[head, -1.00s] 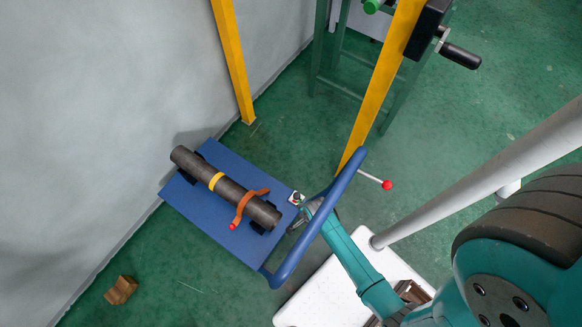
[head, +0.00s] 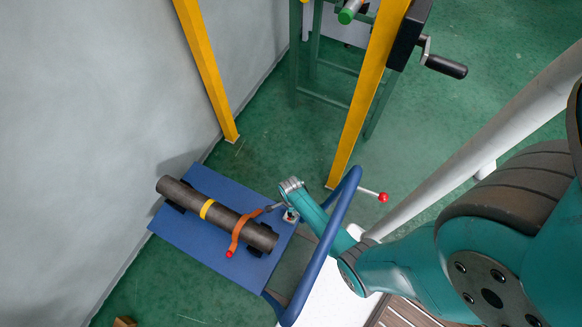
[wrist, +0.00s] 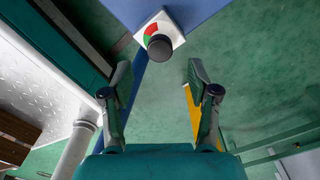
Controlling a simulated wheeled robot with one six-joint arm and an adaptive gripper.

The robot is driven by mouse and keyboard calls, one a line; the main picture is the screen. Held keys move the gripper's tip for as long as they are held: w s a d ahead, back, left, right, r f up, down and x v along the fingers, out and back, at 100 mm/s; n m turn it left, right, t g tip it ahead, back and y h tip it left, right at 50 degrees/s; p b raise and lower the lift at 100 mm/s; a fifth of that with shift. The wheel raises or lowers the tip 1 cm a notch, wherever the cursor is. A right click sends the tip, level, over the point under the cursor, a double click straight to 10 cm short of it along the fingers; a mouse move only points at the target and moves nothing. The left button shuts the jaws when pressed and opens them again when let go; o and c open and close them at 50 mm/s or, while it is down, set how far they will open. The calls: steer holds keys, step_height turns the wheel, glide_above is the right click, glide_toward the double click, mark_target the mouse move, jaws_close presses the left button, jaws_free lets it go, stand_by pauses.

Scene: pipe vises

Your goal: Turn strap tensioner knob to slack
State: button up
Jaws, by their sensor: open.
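The strap tensioner knob (wrist: 159,47) is a dark round cap on a white square plate (wrist: 175,39) with a red and green dial, at the top of the wrist view. Which sector the knob points to cannot be read. In the head view the plate (head: 291,216) sits at the right edge of the blue cart bed, partly hidden by my arm. My gripper (wrist: 158,76) is open and empty, its two fingers apart, with the knob ahead of the gap between them. In the head view my gripper (head: 276,208) is beside the plate. An orange strap (head: 239,232) crosses the pipe.
A dark pipe (head: 180,193) with a yellow band lies on the blue bed (head: 196,238). A blue handle bar (head: 325,243) rises close beside my arm. Yellow posts (head: 366,105) and a red-tipped lever (head: 382,197) stand beyond.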

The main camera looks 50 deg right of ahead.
steer(key=shift+f, duration=2.6)
jaws_close()
